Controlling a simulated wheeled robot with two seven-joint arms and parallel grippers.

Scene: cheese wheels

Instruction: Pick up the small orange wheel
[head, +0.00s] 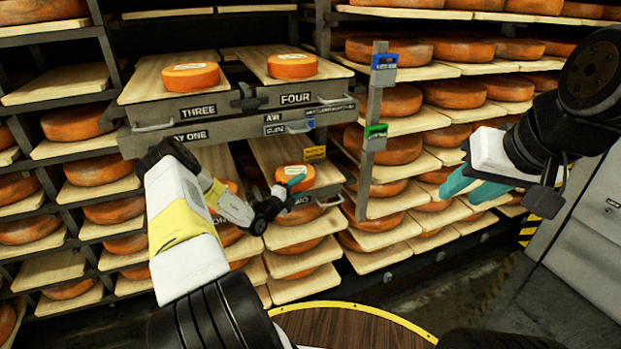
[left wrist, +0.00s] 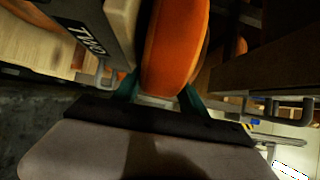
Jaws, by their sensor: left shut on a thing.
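The small orange wheel (head: 304,172) is at the front of the lower right pull-out board, below the board marked FOUR. My left gripper (head: 294,184) is shut on it, with the teal fingertips at its front rim. In the left wrist view the orange wheel (left wrist: 175,50) fills the space between the two teal fingers (left wrist: 163,98). I cannot tell whether the wheel touches the board beneath it. My right gripper (head: 476,188) hangs at the right, away from the shelves, with its teal fingers apart and nothing between them.
Single orange wheels rest on the boards marked THREE (head: 191,77) and FOUR (head: 292,66). A metal post (head: 372,140) with blue and green tags stands just right of my left gripper. Racks of larger wheels fill both sides. A round wooden top (head: 345,328) is at the front.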

